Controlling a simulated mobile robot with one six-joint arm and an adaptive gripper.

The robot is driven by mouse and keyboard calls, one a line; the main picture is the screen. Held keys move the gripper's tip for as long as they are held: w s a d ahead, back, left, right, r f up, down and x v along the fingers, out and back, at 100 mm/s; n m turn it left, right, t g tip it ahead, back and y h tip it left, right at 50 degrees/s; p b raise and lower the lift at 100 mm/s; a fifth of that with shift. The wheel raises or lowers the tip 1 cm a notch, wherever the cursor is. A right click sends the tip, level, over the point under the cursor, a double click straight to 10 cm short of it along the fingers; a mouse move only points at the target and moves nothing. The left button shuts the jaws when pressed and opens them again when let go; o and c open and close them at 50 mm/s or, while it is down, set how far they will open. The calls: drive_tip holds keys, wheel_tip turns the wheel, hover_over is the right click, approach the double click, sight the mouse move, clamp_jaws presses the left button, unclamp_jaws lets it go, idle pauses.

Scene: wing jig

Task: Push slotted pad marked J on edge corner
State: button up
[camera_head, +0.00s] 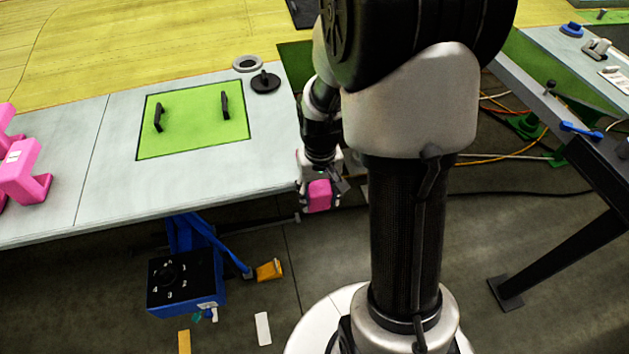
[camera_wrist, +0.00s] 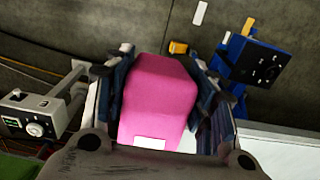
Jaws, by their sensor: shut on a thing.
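My gripper (camera_head: 320,190) is shut on a pink pad (camera_head: 319,196), just off the right end of the grey wing panel (camera_head: 120,180). In the wrist view the pink pad (camera_wrist: 158,95) fills the space between the two fingers of my gripper (camera_wrist: 160,85). A white label shows at its lower end, but no letter can be read. The pad's slot is not visible. The panel's near right corner (camera_head: 296,184) lies close to the left of the gripper. Whether the pad touches the edge cannot be told.
Other pink pads (camera_head: 24,172) sit on the panel's left edge. A green cover (camera_head: 195,120) with two black handles lies on the panel. A blue box (camera_head: 185,280) with a dial hangs below the front edge. A dark bench (camera_head: 590,150) stands at right.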

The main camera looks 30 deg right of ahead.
drive_tip(key=shift+s, duration=0.1)
drive_tip(key=shift+c, duration=0.4)
drive_tip(key=s+a, duration=0.2)
drive_tip(key=s, duration=0.5)
drive_tip(key=shift+s+r, duration=0.2)
drive_tip(key=shift+s, duration=0.1)
idle(0.7)
drive_tip(key=shift+a, duration=0.1)
drive_tip(key=shift+w+d+r+g+y+p, duration=0.2)
drive_tip(key=shift+w+g+p, duration=0.3)
drive_tip(key=shift+w+p, duration=0.45)
drive_tip(key=shift+w+d+r+g+y+p, duration=0.1)
drive_tip(key=shift+w+d+r+g+p, duration=0.3)
drive_tip(key=shift+w+p, duration=0.55)
drive_tip(key=shift+s+a, duration=0.15)
drive_tip(key=shift+f, duration=0.1)
drive_tip(key=shift+w+d+f+p, duration=0.1)
drive_tip(key=shift+w+d, duration=0.2)
drive_tip(key=shift+w, duration=0.75)
drive_tip(key=shift+w+d+f+p, duration=0.15)
drive_tip(key=shift+w+d, duration=0.15)
drive_tip(key=shift+w, duration=0.7)
drive_tip(key=shift+w+d+r+p, duration=0.1)
drive_tip(key=shift+w+d, duration=0.2)
drive_tip(key=shift+w, duration=0.75)
drive_tip(key=shift+w, duration=0.2)
